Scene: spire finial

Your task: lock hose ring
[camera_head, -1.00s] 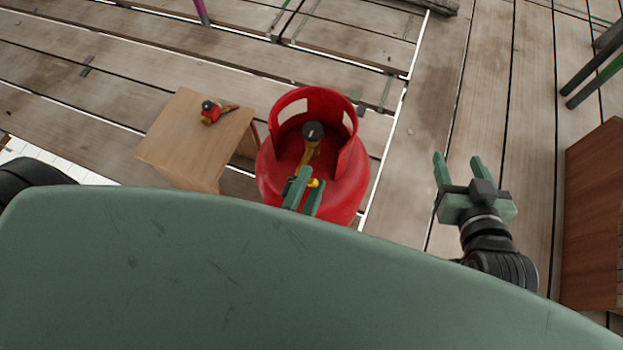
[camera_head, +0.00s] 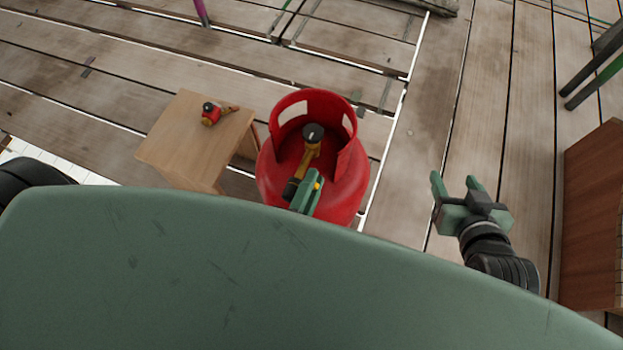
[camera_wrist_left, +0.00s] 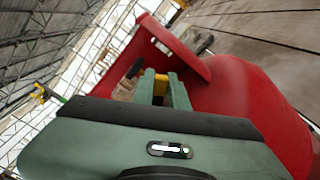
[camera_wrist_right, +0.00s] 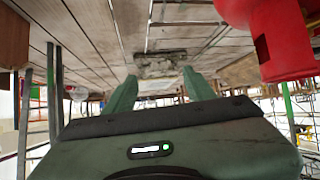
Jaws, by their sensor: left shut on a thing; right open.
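A red gas cylinder (camera_head: 270,175) stands upright at the centre of the head view. A brass valve (camera_head: 311,155) with a black knob sits inside its collar, and a dark fitting (camera_head: 290,189) lies at the valve's lower end. My left gripper (camera_head: 309,185) is shut on a small yellow piece, which looks like the hose ring, at this fitting. The yellow ring (camera_wrist_left: 161,82) shows between the fingers in the left wrist view. The fingers hide part of it. My right gripper (camera_head: 455,181) is open and empty, to the right of the cylinder.
A wooden stool (camera_head: 170,145) stands left of the cylinder, with a small red and brass fitting (camera_head: 211,114) on it. A brown wooden cabinet (camera_head: 595,220) is at the right edge. The plank floor between cylinder and cabinet is clear around my right gripper.

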